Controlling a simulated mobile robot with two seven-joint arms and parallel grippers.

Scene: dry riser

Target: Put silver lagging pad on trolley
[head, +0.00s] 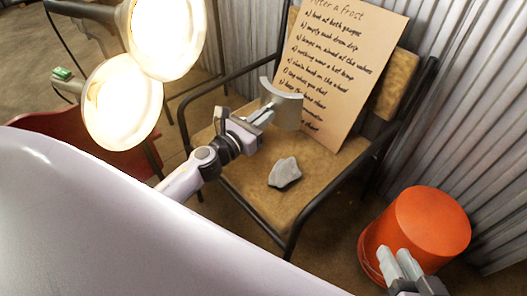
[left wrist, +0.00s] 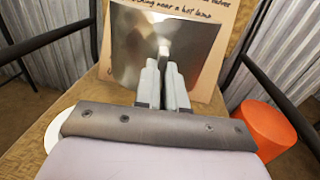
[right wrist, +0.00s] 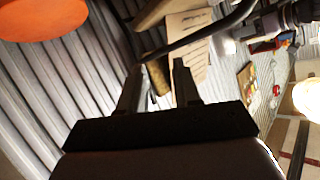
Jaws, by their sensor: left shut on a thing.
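My left gripper (head: 262,117) is shut on a curved silver pad (head: 286,106) and holds it above the seat of a tan chair, in front of a written board. In the left wrist view the pad (left wrist: 150,60) stands beyond the closed fingers (left wrist: 163,75). My right gripper (head: 402,262) is beside the orange bucket at the lower right; in the right wrist view its fingers (right wrist: 158,85) are apart with nothing between them. I cannot pick out the trolley for certain; a red surface (head: 95,140) shows at the left behind the lamps.
Two lit lamps (head: 122,102) stand at the upper left. The chair (head: 305,190) has dark metal arms and carries a grey lump (head: 284,173) and the leaning board (head: 335,70). The orange bucket (head: 430,220) stands by the corrugated wall (head: 470,110).

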